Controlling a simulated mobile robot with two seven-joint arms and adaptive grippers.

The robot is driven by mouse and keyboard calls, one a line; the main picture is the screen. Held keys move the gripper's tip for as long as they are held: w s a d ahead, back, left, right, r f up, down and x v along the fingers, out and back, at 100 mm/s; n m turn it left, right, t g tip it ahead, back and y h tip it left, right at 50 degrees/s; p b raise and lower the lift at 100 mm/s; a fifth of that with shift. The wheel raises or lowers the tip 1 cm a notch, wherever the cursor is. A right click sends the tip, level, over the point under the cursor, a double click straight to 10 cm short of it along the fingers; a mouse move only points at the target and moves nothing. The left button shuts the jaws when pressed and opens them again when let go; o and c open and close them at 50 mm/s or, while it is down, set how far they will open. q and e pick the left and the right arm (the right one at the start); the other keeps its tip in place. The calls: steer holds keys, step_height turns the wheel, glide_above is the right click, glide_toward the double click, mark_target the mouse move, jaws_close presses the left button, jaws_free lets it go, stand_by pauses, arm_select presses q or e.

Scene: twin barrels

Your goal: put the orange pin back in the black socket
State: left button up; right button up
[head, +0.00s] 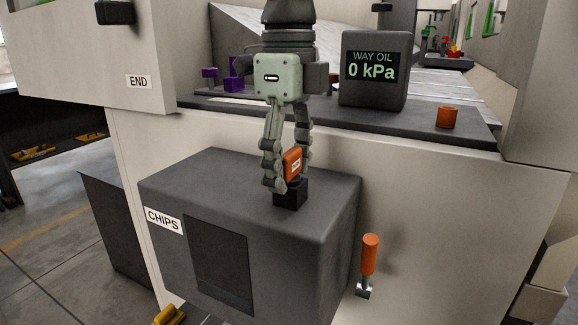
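The orange pin (292,164), a small orange block with a white label, is between the fingers of my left gripper (285,183). The fingers reach down on both sides of it and appear closed on it. The black socket (290,195) is a small black block on top of the dark grey CHIPS box, right below the pin. The pin's lower end meets or hides behind the socket's top edge; I cannot tell whether it is inside. My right gripper is not in view.
The grey CHIPS box (195,180) juts out from the pale machine. An orange-handled lever (370,255) is right of the box.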

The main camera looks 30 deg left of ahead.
mark_target(288, 151)
arm_select(q)
steer(key=shift+r, duration=0.1)
step_height(288, 151, up, 12)
steer(key=shift+f, duration=0.1)
stand_by(0.5)
stand_by(0.5)
